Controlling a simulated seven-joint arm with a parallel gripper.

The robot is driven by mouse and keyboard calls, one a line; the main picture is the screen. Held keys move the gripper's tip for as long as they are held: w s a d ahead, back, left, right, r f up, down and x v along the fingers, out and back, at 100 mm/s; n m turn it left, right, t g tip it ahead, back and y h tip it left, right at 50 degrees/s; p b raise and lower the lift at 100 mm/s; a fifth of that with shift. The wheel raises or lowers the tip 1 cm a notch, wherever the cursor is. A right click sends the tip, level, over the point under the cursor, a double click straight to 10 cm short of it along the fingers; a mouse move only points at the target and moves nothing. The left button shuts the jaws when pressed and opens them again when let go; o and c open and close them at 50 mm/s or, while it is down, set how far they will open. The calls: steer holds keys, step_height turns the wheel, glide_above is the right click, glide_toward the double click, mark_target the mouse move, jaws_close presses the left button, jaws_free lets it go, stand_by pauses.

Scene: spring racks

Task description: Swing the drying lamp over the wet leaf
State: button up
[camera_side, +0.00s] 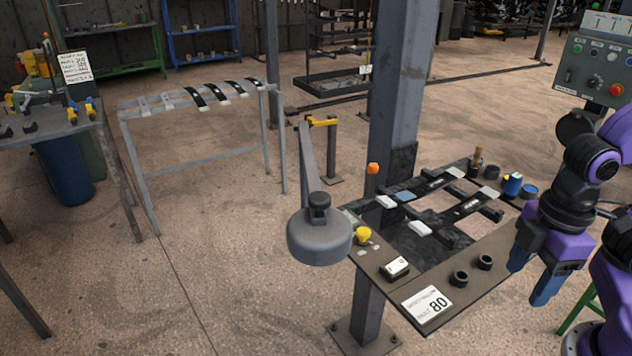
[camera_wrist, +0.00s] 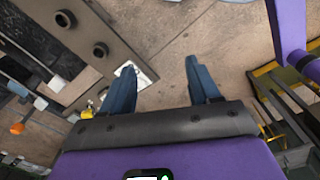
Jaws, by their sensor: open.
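The drying lamp, a grey round hood (camera_side: 320,243) with a black cap, hangs on a grey swing arm (camera_side: 308,160) left of the bench. It is beside the bench top, not above the leaves. Two dark leaves lie on the bench rack: a far one (camera_side: 434,187) and a near one (camera_side: 472,206). I cannot tell which is wet. My gripper (camera_side: 535,268) is open and empty off the bench's right front edge, away from lamp and leaves. In the wrist view its blue fingers (camera_wrist: 162,88) are spread over bare floor. I cannot make out the lamp there.
A grey column (camera_side: 397,80) stands behind the bench. An orange ball (camera_side: 373,168), a yellow knob (camera_side: 363,235), a white-topped box (camera_side: 396,267), two black rings and an "80" card (camera_side: 428,303) are near the bench's edges. A rack of leaves (camera_side: 150,108) stands back left. Open floor lies left of the lamp.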

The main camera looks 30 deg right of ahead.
steer(key=c, duration=0.4)
steer(key=shift+w+a+r, duration=0.4)
steer(key=shift+w+a, duration=0.05)
steer(key=shift+a, duration=0.2)
steer(key=shift+w+a+r, duration=0.4)
steer(key=shift+w+a, duration=0.05)
steer(key=shift+a, duration=0.15)
jaws_close()
step_height(320, 180, up, 24)
steer(key=m+t+y, duration=0.1)
steer(key=t+y, duration=0.1)
steer(key=y, duration=0.1)
glide_above(305, 222)
steer(key=x, duration=0.3)
steer(key=d+x, duration=0.1)
steer(key=x, duration=0.2)
steer(key=s+x, duration=0.1)
steer(key=x, duration=0.3)
steer(key=shift+d+f, duration=0.25)
steer(key=shift+s+d+f, duration=0.15)
steer(key=shift+s+d, duration=0.35)
steer(key=shift+d, duration=0.2)
